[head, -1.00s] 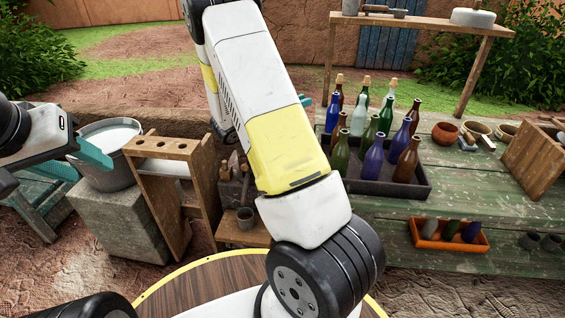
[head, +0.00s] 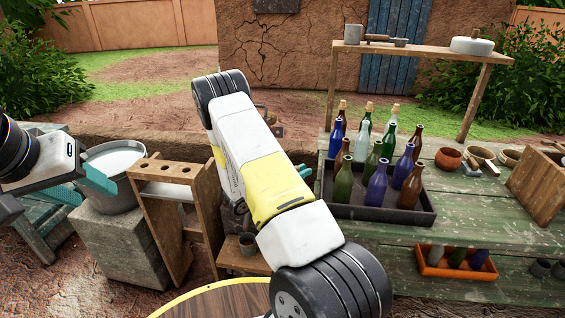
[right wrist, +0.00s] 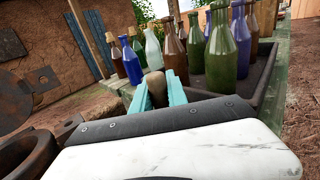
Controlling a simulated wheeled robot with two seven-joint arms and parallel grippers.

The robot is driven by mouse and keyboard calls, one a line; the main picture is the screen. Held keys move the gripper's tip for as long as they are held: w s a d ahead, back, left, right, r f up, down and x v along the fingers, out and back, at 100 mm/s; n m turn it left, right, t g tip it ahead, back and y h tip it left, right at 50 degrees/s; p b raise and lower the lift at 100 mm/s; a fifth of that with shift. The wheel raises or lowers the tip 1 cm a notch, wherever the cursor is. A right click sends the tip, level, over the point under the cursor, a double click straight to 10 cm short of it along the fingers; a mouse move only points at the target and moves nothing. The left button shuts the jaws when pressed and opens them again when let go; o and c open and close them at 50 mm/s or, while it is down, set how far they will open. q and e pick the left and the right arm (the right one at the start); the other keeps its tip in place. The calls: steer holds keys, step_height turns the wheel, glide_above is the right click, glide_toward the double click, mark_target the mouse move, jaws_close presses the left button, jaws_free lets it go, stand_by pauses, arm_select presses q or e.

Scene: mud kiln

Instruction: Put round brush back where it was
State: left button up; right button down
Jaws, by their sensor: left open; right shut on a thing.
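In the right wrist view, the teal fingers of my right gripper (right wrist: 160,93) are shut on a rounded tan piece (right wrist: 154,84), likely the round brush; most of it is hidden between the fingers. In the head view my right arm hides most of that gripper; a teal bit of it (head: 306,172) shows beside the bottle tray. My left gripper (head: 84,184) is open and empty at the left, in front of the bucket. A wooden rack (head: 181,197) with a row of holes in its top stands left of my right arm; its visible holes look empty.
A black tray (head: 380,213) of several bottles stands on the green table (head: 465,212) right of my arm. An orange tray (head: 455,272) sits on the lower shelf. A metal bucket (head: 112,172) stands on a stone block (head: 122,243).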

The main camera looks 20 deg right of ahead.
steer(key=c, duration=1.3)
jaws_free()
steer(key=shift+f, duration=0.1)
